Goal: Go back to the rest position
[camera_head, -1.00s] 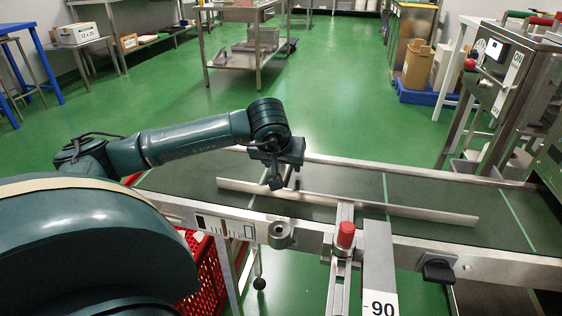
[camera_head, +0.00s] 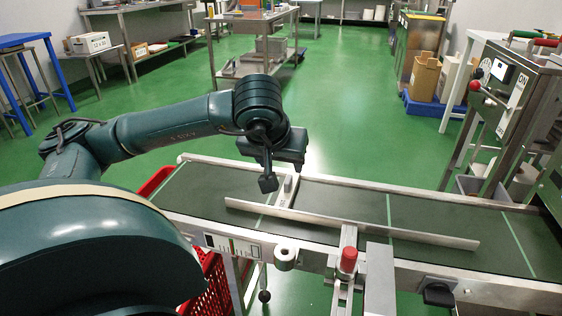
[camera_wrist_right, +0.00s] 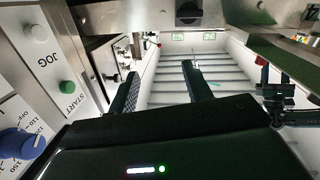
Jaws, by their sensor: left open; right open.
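My left gripper (camera_head: 268,184) is open and empty. It hangs above the left part of the conveyor belt (camera_head: 330,196), near the left end of the metal guide rail (camera_head: 350,222). Its fingers are seen partly edge-on. My right gripper (camera_wrist_right: 162,74) shows only in the right wrist view. Its two dark fingers stand apart with nothing between them. The right arm is not visible in the head view.
A red-capped post (camera_head: 348,262) stands at the conveyor's near edge. A red crate (camera_head: 213,285) is below it. A control panel (camera_head: 505,75) stands at right. In the wrist view, START (camera_wrist_right: 67,87) and JOG buttons are close on the left.

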